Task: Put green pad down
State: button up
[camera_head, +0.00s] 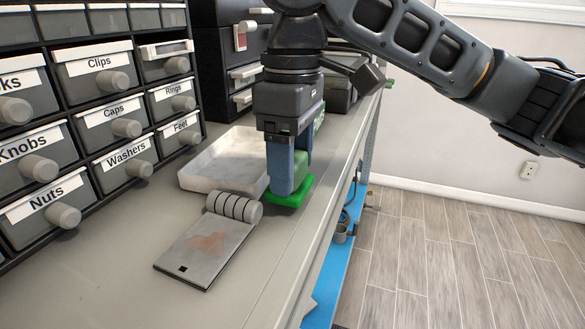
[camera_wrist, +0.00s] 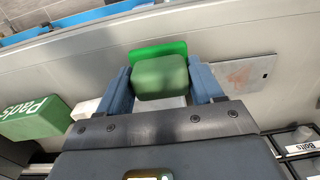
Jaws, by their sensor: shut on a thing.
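The green pad (camera_wrist: 160,78) is a dull green block with a bright green flat part showing past its far edge in the wrist view. My gripper (camera_wrist: 160,86) is shut on it, with blue fingers on both sides. In the head view my gripper (camera_head: 288,185) points straight down over the grey top. The pad's bright green flat part (camera_head: 291,199) shows around the fingertips, level and low at the surface. Whether it touches the surface I cannot tell. The fingers hide most of the block in the head view.
A white shallow tray (camera_head: 205,182) lies just left of the pad. A grey plate with a rust patch (camera_head: 208,246) and a ribbed roller (camera_head: 235,207) lie in front. A green "Pads" box (camera_wrist: 35,118) stands behind. Labelled drawers (camera_head: 110,125) line the left; the top's edge is right.

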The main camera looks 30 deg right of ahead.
jog(key=shift+f, duration=0.6)
jog(key=shift+f, duration=0.1)
jog(key=o, duration=0.9)
jog(key=shift+o, duration=0.2)
notch_tip(320, 180, up, 12)
jog(key=p, duration=0.1)
jog(key=shift+d, duration=0.1)
